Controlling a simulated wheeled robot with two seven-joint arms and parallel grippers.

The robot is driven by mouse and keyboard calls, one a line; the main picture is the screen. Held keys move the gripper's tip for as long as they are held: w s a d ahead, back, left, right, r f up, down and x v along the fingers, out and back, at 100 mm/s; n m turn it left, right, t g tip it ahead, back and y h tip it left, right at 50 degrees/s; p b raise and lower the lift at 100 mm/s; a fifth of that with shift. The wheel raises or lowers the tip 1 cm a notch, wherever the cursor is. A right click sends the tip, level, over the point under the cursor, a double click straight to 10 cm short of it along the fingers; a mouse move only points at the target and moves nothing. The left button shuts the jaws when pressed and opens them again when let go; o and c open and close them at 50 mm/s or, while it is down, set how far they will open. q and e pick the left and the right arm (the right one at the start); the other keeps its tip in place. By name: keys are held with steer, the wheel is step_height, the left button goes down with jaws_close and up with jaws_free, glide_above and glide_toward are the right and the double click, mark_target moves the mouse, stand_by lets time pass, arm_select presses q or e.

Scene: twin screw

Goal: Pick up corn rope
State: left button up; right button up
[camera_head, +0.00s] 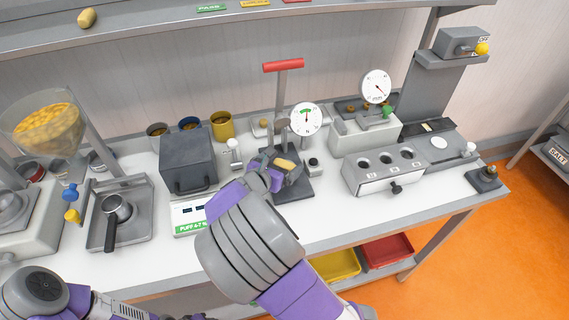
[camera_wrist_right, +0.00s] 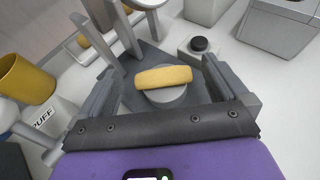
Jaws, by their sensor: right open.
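A short yellow corn rope (camera_head: 284,163) lies on a small round grey pad on the dark base plate of the press (camera_head: 284,97) with the red handle. It also shows in the right wrist view (camera_wrist_right: 165,77), lying crosswise between the fingers. My right gripper (camera_head: 279,176) is open, its two fingers on either side of the corn rope with gaps to it. In the wrist view the right gripper (camera_wrist_right: 160,84) holds nothing.
A dark box-shaped machine (camera_head: 187,160) and several cups stand left of the press. A small black button (camera_head: 313,162) and a grey three-hole unit (camera_head: 386,168) are to its right. A similar yellow piece (camera_head: 87,18) lies on the upper shelf.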

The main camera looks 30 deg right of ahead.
mark_target(287, 162)
steer(key=b+x, duration=0.1)
steer(key=x, duration=0.3)
steer(key=shift+f, duration=0.15)
steer(key=c, duration=0.6)
steer(key=shift+c, duration=0.2)
